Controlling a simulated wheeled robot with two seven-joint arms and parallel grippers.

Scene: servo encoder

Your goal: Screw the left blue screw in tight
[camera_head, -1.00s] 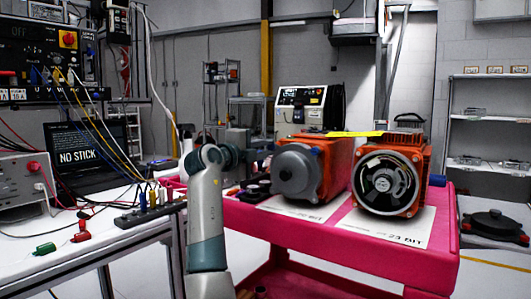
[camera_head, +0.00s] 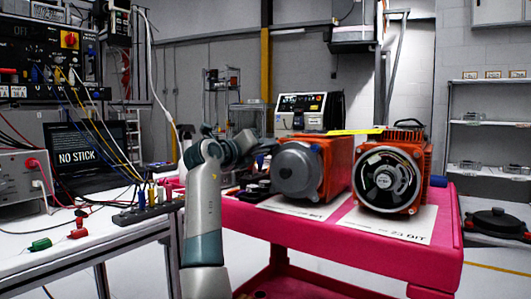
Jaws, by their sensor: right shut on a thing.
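Two orange motors stand on the pink cart (camera_head: 340,253). The left one (camera_head: 296,173) shows a grey round cover, and the right one (camera_head: 391,180) shows an open round front with a metal disc. My right arm rises in front of the cart and bends toward the left motor. My right gripper (camera_head: 257,147) is small and partly hidden at that motor's left side. It is shut on the left blue screw (camera_head: 267,148), of which only a little blue shows. Another blue piece (camera_head: 438,181) sticks out at the right motor's right side. My left gripper is not in view.
Printed white sheets (camera_head: 392,223) lie under the motors. Dark small parts (camera_head: 254,190) lie on the cart's left end. A white bench with a laptop (camera_head: 88,158), cables and clips stands at left.

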